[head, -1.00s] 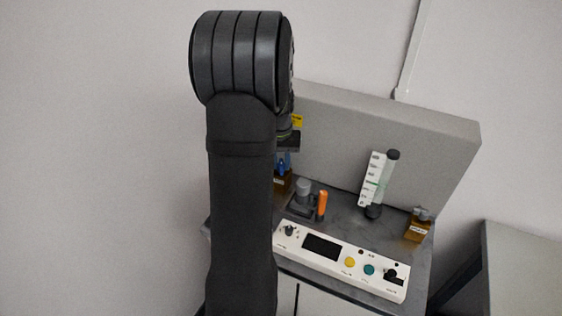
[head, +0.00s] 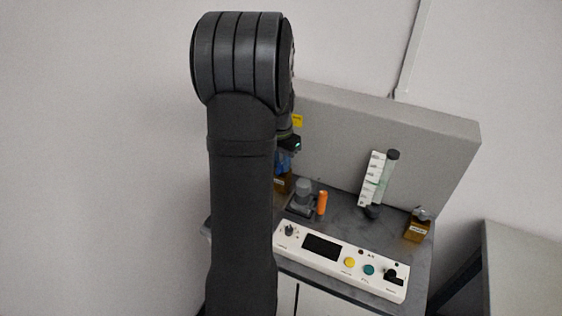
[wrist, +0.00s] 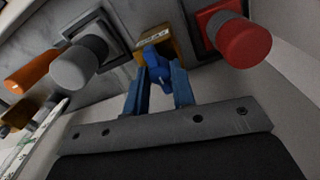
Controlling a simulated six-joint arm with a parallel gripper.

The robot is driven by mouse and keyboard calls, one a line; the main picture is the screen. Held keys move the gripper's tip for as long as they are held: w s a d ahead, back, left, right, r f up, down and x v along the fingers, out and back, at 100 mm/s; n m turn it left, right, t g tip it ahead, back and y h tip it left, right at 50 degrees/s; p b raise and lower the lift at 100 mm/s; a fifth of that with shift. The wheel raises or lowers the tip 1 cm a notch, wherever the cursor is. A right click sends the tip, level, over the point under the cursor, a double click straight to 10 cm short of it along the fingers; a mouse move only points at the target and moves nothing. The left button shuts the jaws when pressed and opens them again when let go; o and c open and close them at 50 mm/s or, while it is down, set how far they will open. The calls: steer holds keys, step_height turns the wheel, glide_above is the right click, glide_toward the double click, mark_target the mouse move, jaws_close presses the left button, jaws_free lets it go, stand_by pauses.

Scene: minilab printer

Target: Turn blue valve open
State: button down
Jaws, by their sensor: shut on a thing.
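The blue valve (wrist: 157,68) sits on a small amber, labelled block in the wrist view. My gripper (wrist: 159,82) has its two blue fingers on either side of the valve handle and is shut on it. In the head view my gripper (head: 285,160) is partly hidden behind my arm, and the valve itself cannot be made out clearly. The amber block (head: 281,183) shows just below the fingers there.
A grey knob (head: 303,190) and an orange cylinder (head: 322,203) stand right of the gripper. A red knob (wrist: 242,42) is close beside the valve. A control panel (head: 340,262) lies in front; a flowmeter (head: 380,180) and another amber block (head: 418,227) stand farther right.

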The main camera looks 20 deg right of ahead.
steer(key=c, duration=1.2)
jaws_free()
steer(key=shift+r, duration=0.1)
step_height(320, 180, up, 17)
steer(key=shift+w+a+r, duration=0.15)
steer(key=shift+w, duration=0.05)
steer(key=f, duration=1.7)
steer(key=shift+s+f, duration=0.2)
steer(key=shift+f, duration=0.05)
